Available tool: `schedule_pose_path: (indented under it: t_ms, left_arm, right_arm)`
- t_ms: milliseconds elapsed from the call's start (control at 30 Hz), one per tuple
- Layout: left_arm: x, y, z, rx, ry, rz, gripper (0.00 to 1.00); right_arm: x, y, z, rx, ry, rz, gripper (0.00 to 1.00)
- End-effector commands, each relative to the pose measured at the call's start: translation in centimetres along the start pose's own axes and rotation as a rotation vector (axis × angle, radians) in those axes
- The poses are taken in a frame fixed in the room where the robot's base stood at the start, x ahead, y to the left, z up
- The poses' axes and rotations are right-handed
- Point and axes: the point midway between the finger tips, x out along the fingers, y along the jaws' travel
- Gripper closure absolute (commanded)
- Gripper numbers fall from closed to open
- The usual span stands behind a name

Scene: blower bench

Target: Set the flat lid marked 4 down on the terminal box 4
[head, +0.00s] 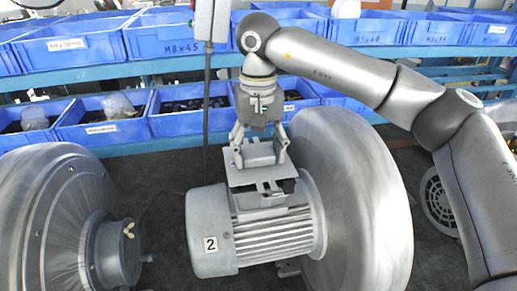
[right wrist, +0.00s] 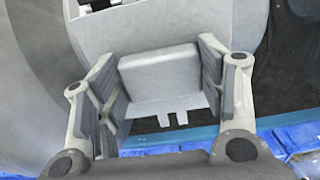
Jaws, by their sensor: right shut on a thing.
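My right gripper (head: 259,152) is shut on the raised block of a flat grey lid (head: 240,178). The lid is level over the terminal box (head: 262,201) on top of a grey finned motor (head: 215,228). The box's dark inside shows below the lid's front edge; I cannot tell whether they touch at the back. The motor bears a label reading 2; no 4 is readable on lid or box. In the right wrist view the lid's block (right wrist: 160,78) sits between the fingers (right wrist: 163,85), with the plate (right wrist: 190,25) beyond. My left gripper is not in view.
A large blower housing (head: 365,190) adjoins the motor on the right. Another round machine (head: 50,220) stands at the left. Behind are shelves of blue bins (head: 175,35). A dark cable and grey hanging box (head: 212,18) are close left of my right gripper.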

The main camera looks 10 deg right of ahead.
Motion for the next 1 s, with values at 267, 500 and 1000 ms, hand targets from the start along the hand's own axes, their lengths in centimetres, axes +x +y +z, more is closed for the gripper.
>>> schedule_pose_path:
  t_ms: [267, 500, 1000]
  left_arm:
    - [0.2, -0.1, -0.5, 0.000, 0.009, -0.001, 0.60]
    - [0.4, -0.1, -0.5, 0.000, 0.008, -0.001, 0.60]
    - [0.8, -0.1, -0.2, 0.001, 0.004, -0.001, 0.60]
  right_arm:
    - [0.3, 0.0, 0.0, 0.000, 0.000, 0.000, 0.64]
    - [0.6, 0.0, 0.0, 0.000, 0.000, 0.000, 0.64]
    - [1.2, 0.0, 0.0, 0.000, 0.000, 0.000, 0.64]
